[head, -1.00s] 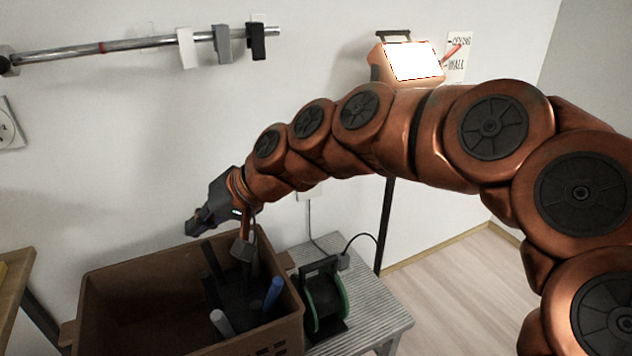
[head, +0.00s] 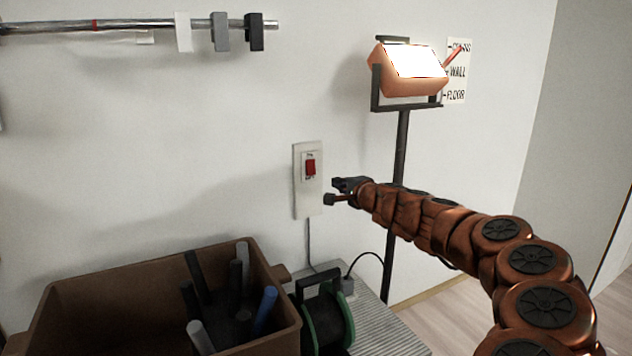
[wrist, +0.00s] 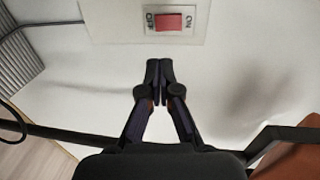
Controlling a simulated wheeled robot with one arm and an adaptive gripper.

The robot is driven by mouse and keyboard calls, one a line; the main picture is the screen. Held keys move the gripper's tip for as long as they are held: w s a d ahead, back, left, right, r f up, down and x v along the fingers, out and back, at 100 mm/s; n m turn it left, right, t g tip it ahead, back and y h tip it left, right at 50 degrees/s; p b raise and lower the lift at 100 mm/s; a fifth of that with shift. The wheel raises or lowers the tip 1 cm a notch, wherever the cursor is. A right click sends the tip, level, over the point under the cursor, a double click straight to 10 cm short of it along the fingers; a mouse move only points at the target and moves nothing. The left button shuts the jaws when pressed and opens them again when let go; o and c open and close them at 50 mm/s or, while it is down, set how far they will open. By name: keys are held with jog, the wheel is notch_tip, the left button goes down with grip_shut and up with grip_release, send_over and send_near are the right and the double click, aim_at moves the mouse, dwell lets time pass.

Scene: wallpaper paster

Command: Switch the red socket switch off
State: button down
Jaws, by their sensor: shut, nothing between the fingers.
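The red socket switch (head: 310,167) sits in a pale wall plate (head: 308,205) in the middle of the head view. In the wrist view the red rocker (wrist: 175,22) shows near the top, with OFF lettering at its left and ON at its right. My gripper (head: 336,187) is just right of the plate in the head view. In the wrist view my gripper (wrist: 160,64) is shut and empty, its fingertips just below the switch, apart from the rocker in the picture. Which way the rocker is tilted I cannot tell.
A lit orange work lamp (head: 410,75) stands on a dark pole (head: 398,165) close behind my arm. A brown crate (head: 70,300) with several rods and a green-black cable reel (head: 325,318) stand below. A metal rail (head: 120,25) runs along the wall above. The wall around the switch is clear.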

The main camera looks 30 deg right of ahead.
jog(key=shift+w, duration=0.1)
jog(key=b, duration=0.1)
send_near(312, 172)
jog(key=w, duration=0.4)
jog(key=shift+w+d+f, duration=0.15)
jog(key=shift+f, duration=0.15)
jog(key=shift+w+d, duration=0.1)
jog(key=shift+w, duration=0.45)
jog(key=shift+w+f, duration=0.1)
jog(key=shift+w, duration=0.75)
jog(key=shift+f+b, duration=0.1)
jog(key=shift+b, duration=0.5)
